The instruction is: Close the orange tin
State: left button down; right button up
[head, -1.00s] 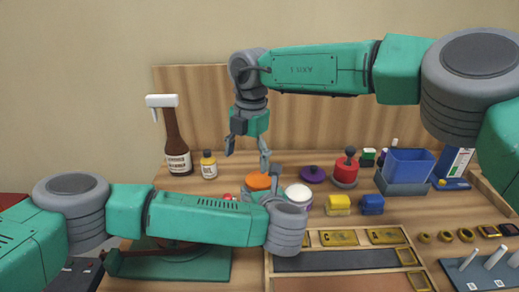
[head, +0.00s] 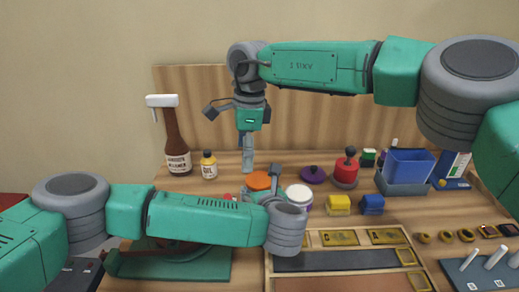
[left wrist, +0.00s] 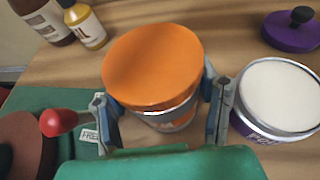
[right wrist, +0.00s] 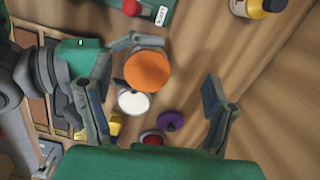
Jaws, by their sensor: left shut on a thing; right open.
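The orange tin (left wrist: 172,116) stands on the bench with the orange lid (left wrist: 153,66) lying over its top. The lid also shows in the head view (head: 259,181) and the right wrist view (right wrist: 147,71). A silver band shows under the lid's near edge; I cannot tell whether the lid is fully seated. My left gripper (left wrist: 163,110) is shut on the orange tin, one finger on each side of its body. My right gripper (head: 248,168) hangs above and behind the tin, fingers downward. In the right wrist view it is open and empty (right wrist: 160,105).
A tin with a white top (head: 298,195) stands close to the right. Brown (head: 178,150) and yellow (head: 209,165) bottles stand back left. A blue bin (head: 409,166) is at right.

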aim_at(260, 179)
jog(key=n, duration=0.2)
jog(key=d+n, duration=0.1)
jog(key=n, duration=0.1)
jog(key=shift+r+n, duration=0.15)
jog(key=shift+n, duration=0.15)
jog(key=n, duration=0.4)
jog(key=shift+d+r+n, duration=0.1)
jog(key=shift+d+n, duration=0.2)
jog(key=shift+d, duration=0.1)
jog(key=n, duration=0.2)
jog(key=d+n, duration=0.1)
jog(key=n, duration=0.1)
jog(key=n+h, duration=0.1)
jog(key=n, duration=0.2)
jog(key=shift+s+d+r, duration=0.1)
jog(key=shift+d+r, duration=0.1)
jog(key=shift+d, duration=0.1)
jog(key=shift+f, duration=4)
jog(key=c, duration=1.2)
jog(key=o, duration=1.3)
